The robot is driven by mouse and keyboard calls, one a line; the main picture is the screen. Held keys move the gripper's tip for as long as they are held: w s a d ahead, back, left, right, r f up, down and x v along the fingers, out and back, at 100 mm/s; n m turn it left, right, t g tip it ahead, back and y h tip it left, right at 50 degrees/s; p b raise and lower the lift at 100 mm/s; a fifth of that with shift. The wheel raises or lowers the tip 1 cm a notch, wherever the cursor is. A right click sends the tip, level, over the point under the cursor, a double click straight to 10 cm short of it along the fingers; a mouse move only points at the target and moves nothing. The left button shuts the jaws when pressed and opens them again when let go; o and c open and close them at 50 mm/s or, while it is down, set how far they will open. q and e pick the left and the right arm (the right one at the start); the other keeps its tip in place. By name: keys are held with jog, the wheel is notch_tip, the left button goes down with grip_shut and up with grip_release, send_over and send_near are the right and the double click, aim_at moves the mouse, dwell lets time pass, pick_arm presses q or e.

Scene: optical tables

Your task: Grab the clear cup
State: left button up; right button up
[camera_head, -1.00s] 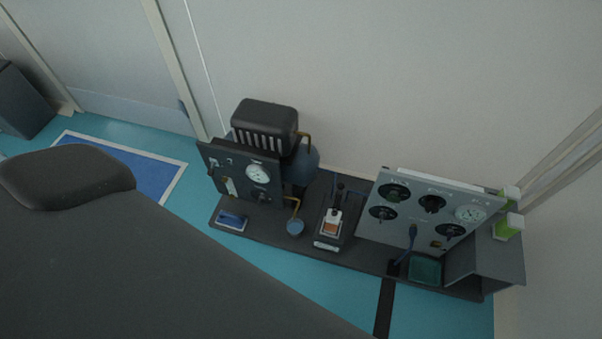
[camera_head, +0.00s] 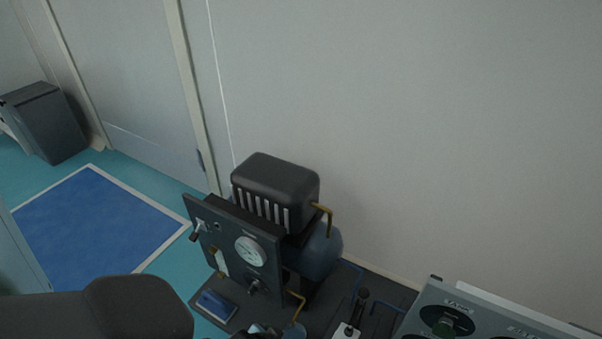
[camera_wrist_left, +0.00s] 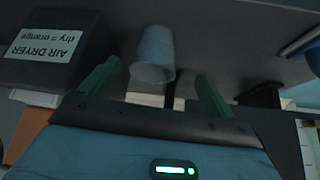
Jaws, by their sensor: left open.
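The clear cup (camera_wrist_left: 153,55) shows in the left wrist view as a pale bluish, translucent cup on a dark surface. My left gripper (camera_wrist_left: 158,74) is open, with its two green-dark fingers on either side of the cup's near end. The fingers look apart from the cup; I cannot tell how far the cup reaches in between them. In the head view the left fingers cannot be made out, and the small round shape under the brass pipe at the bottom edge is too cut off to name surely. My right gripper is in no view.
A black box labelled "AIR DRYER" (camera_wrist_left: 50,45) stands left of the cup in the wrist view. The head view shows a compressor (camera_head: 275,190) with a gauge panel (camera_head: 240,250), a blue tray (camera_head: 216,306) and a second dial panel (camera_head: 445,318). A wall stands behind.

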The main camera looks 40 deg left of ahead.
aim_at(300, 336)
pick_arm(q)
jog(key=shift+b+x, duration=0.65)
jog(key=shift+x, duration=0.4)
jog(key=shift+w+f, duration=0.1)
jog(key=shift+f, duration=0.2)
jog(key=shift+w, duration=0.1)
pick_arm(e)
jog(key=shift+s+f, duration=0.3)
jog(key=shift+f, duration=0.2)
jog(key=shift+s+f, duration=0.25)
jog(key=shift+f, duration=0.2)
pick_arm(q)
jog(key=shift+w+f+b, duration=0.1)
jog(key=shift+b, duration=0.2)
jog(key=b+x, duration=0.3)
jog(key=shift+w+d+f, duration=0.2)
jog(key=shift+w+d, duration=0.15)
jog(key=shift+w+f+b, duration=0.35)
jog(key=shift+f, duration=0.1)
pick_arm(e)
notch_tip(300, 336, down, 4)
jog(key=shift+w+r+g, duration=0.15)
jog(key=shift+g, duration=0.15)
